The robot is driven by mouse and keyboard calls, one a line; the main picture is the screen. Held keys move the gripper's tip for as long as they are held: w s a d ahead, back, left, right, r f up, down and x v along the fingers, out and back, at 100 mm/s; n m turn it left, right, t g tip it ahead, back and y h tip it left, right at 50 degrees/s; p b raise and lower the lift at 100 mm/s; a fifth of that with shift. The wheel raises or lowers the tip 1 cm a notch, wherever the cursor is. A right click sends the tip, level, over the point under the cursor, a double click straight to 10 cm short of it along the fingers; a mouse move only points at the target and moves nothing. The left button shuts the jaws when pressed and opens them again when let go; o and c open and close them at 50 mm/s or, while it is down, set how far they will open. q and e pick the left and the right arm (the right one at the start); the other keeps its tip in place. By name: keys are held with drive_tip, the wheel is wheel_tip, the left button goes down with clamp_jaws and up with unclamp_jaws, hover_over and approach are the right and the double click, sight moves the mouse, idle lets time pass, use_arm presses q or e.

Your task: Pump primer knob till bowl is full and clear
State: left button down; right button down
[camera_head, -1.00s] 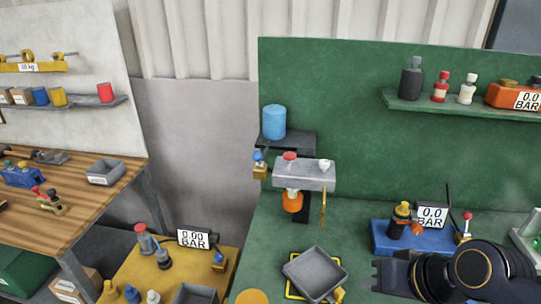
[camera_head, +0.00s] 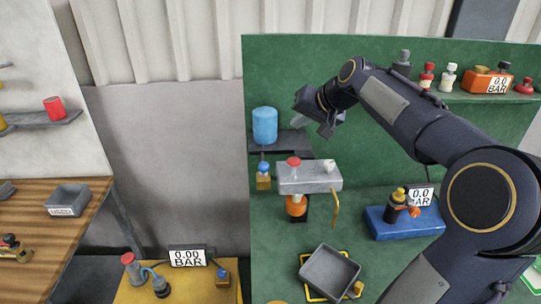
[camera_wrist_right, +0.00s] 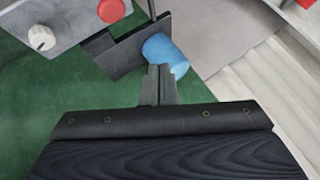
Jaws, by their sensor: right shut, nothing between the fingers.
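A grey filter head (camera_head: 310,180) is mounted on the green wall panel, with a red knob (camera_head: 294,162) and a white knob (camera_head: 330,166) on top. I cannot tell which is the primer knob. An orange bowl (camera_head: 297,207) hangs beneath it; its contents are too small to tell. My right gripper (camera_head: 323,124) is shut and empty, above the filter head and apart from it. In the right wrist view the shut fingers (camera_wrist_right: 159,82) point toward the blue cylinder, with the red knob (camera_wrist_right: 112,10) and white knob (camera_wrist_right: 41,38) at upper left. My left gripper is out of view.
A blue cylinder (camera_head: 265,126) stands on a dark shelf left of the filter head, with a blue-topped valve (camera_head: 263,172) below. A grey tray (camera_head: 330,271) sits on the bench underneath. A blue pump unit (camera_head: 404,222) is to the right, near my right arm.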

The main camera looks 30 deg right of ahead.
sight(297, 162)
drive_tip(key=shift+w+d+r, duration=0.1)
drive_tip(key=shift+w, duration=0.1)
idle(0.3)
wheel_tip(297, 162, down, 9)
drive_tip(key=b, duration=0.6)
drive_tip(key=shift+b, duration=0.3)
idle(1.5)
drive_tip(key=shift+f+b, duration=0.35)
